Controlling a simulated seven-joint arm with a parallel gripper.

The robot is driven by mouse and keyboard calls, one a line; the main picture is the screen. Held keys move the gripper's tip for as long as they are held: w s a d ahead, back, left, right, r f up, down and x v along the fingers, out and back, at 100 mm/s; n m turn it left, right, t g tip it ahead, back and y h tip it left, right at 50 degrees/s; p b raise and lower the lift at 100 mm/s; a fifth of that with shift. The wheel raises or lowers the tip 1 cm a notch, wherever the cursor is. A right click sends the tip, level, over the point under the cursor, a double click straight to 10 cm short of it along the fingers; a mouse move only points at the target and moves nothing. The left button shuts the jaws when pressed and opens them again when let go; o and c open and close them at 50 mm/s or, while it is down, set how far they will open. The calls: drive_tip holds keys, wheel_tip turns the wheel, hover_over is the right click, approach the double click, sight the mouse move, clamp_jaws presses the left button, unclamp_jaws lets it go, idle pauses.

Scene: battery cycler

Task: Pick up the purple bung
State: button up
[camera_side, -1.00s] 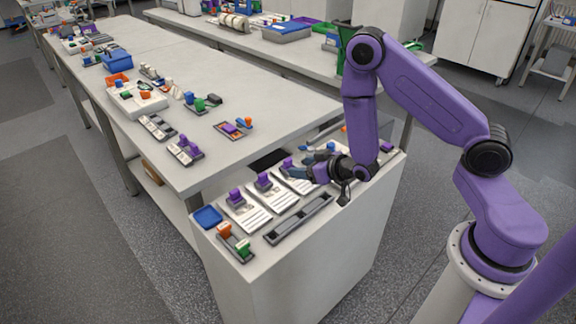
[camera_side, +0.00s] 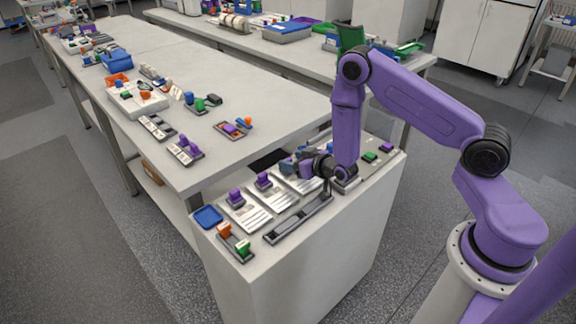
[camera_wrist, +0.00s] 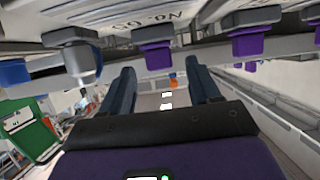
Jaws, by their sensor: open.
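Several purple pieces stand in dark holders on the white plates of the near bench; I cannot tell which is the purple bung. In the side view one purple piece (camera_side: 236,196) is at the left and another (camera_side: 264,181) is beside it. In the wrist view a purple piece (camera_wrist: 158,53) shows above the space between my fingers, and another purple piece (camera_wrist: 246,47) is to its right. My gripper (camera_wrist: 161,82) is open, with nothing seen between its fingers. In the side view my gripper (camera_side: 291,165) is low over the bench, partly covering the third plate.
A long dark rail (camera_side: 298,219) lies along the bench front. A blue tray (camera_side: 208,216) and a holder with an orange piece (camera_side: 223,230) and a green piece (camera_side: 243,247) are at the left end. A flat green piece (camera_side: 370,157) is at the right.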

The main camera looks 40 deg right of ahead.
drive_tip(key=shift+w, duration=0.1)
drive_tip(key=c, duration=1.1)
drive_tip(key=shift+r, duration=0.1)
